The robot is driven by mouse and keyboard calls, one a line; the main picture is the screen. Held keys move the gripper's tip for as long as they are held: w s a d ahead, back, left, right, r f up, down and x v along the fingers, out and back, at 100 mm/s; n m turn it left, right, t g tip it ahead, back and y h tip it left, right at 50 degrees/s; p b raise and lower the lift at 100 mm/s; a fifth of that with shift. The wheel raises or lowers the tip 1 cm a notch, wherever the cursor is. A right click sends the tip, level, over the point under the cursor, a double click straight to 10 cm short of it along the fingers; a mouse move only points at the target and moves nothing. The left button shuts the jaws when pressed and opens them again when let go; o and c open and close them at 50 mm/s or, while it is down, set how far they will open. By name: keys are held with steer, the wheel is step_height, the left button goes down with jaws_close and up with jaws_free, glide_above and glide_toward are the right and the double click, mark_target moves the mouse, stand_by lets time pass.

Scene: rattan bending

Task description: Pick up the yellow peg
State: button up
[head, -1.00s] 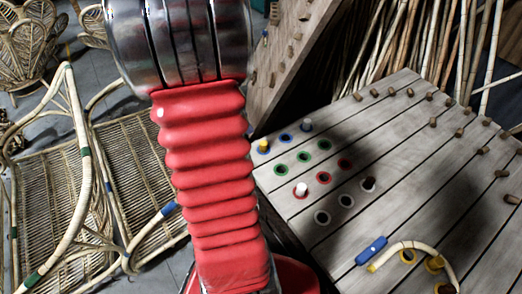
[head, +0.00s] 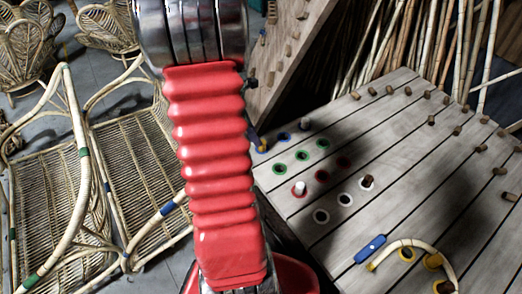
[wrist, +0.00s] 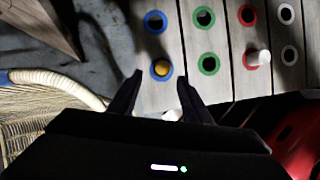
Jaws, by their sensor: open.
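The yellow peg (wrist: 162,69) stands in a blue-ringed hole near the board's edge, seen from above in the wrist view. In the head view the peg (head: 262,148) shows only small beside my arm. My gripper (wrist: 160,76) is open, with its dark fingertips to the left and right of the peg in the picture. No contact shows, and I cannot tell the height of the tips above the board. In the head view my arm hides most of the gripper.
The plank board (head: 400,150) has several ringed holes. A white peg (wrist: 258,58) stands in a red-ringed hole. A curved cane piece (head: 410,243) and a blue-handled tool (head: 370,249) lie towards the front. A rattan chair (head: 60,200) stands left.

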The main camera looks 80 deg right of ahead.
steer(key=shift+s+x, duration=0.2)
steer(key=shift+x, duration=1.1)
steer(key=shift+s+x, duration=0.15)
steer(key=shift+x, duration=1.15)
steer(key=shift+r, duration=0.15)
steer(key=shift+c, duration=0.7)
steer(key=c, duration=1)
step_height(320, 180, up, 10)
